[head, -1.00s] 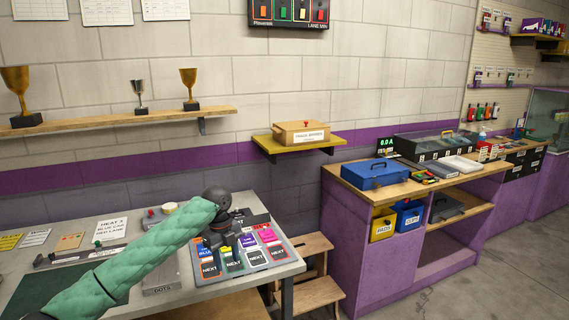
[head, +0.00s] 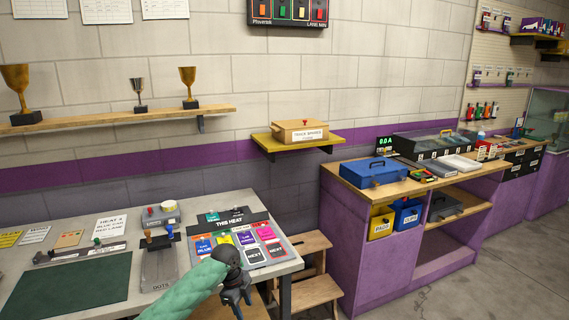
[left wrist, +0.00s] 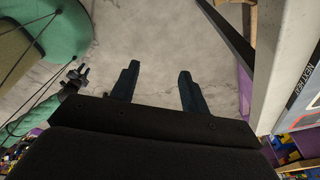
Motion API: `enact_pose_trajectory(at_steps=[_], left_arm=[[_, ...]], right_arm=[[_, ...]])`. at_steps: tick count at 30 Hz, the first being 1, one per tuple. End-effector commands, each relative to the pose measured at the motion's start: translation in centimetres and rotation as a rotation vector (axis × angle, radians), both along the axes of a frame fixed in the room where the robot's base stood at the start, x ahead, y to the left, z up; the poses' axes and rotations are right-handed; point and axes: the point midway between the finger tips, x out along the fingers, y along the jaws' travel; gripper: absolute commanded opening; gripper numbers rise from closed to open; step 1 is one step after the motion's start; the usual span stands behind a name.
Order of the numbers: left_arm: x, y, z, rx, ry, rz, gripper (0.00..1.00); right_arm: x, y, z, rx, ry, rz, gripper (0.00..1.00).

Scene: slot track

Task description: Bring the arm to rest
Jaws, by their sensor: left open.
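My left gripper (head: 238,301) hangs at the end of the green-sleeved arm, by the front edge of the grey table (head: 100,236). In the left wrist view its two dark fingers (left wrist: 156,75) stand apart with nothing between them, over bare grey floor. What looks like my right gripper (left wrist: 75,78) shows small at the left of that view; its jaws are too small to judge. The heat board (head: 285,239) with coloured cards lies on the table just beyond the left gripper, which is apart from the cards.
A grey box marked DOTS (head: 160,269) and a dark green mat (head: 68,289) lie on the table. A wooden step stool (head: 312,268) stands right of the table, before the purple cabinet (head: 372,245). The floor (head: 500,285) at right is clear.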

Motion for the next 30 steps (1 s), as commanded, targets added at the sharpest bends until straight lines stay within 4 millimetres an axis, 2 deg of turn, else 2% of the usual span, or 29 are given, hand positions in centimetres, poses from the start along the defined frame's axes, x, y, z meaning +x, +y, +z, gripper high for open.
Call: enact_pose_trajectory(at_steps=[1,9,17,23,30], left_arm=[[-0.9,-0.5,-2.1,-0.012,0.008,0.047,0.46],[-5.1,-1.8,-11.3,-0.058,0.031,0.328,0.46],[-10.5,-2.2,-19.7,-0.088,0.063,0.604,0.46],[-15.6,-1.9,-25.8,-0.097,0.088,0.817,0.46],[-23.0,-1.0,-32.6,-0.091,0.116,1.073,0.46]], right_arm=[[-0.1,-0.2,-0.1,-0.003,0.001,0.001,0.28],[-0.2,-1.4,-0.3,-0.017,0.005,0.007,0.28],[0.0,-0.7,0.0,-0.009,-0.001,0.004,0.28],[0.2,0.2,0.2,0.002,-0.004,-0.001,0.28],[0.1,0.3,0.1,0.004,-0.002,-0.002,0.28]])
